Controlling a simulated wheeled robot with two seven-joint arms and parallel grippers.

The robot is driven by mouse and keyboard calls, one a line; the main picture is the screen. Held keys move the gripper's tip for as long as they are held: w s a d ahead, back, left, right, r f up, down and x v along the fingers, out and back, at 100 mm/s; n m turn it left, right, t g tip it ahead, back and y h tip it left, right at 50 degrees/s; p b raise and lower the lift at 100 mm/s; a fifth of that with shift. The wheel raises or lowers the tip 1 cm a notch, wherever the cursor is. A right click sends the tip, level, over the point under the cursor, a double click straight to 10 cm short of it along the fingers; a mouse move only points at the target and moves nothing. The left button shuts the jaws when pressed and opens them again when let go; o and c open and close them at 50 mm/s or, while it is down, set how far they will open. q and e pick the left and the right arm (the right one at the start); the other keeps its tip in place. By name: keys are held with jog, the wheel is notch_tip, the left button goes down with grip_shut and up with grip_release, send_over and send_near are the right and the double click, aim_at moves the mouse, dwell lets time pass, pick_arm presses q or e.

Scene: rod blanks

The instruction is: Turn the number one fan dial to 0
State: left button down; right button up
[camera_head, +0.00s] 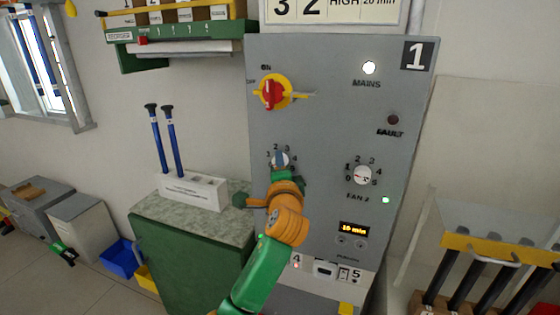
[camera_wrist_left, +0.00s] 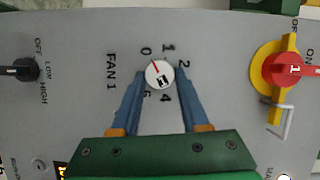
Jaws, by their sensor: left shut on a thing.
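The fan 1 dial (camera_wrist_left: 160,74) is a round white knob with a red pointer line on a grey panel. In the left wrist view its red line points toward the 0 mark. The dial also shows in the head view (camera_head: 279,158), partly hidden by my gripper. My left gripper (camera_wrist_left: 160,78) has its two blue fingers on either side of the dial, shut on it. The left gripper also shows in the head view (camera_head: 281,165), at the panel's left dial. My right gripper is in neither view.
A red and yellow main switch (camera_head: 272,92) sits above the dial, with a key-like lever beside it. A second dial, fan 2 (camera_head: 362,175), is to the right. A green cabinet (camera_head: 165,235) with a white rod holder (camera_head: 193,190) stands at the left.

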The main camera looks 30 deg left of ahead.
pick_arm(q)
jog(key=shift+r+n, duration=0.15)
jog(key=shift+n, duration=0.25)
jog(key=shift+c, duration=2)
grip_release()
jog(key=shift+w, duration=0.1)
jog(key=b+v, duration=0.2)
jog(key=v, duration=0.5)
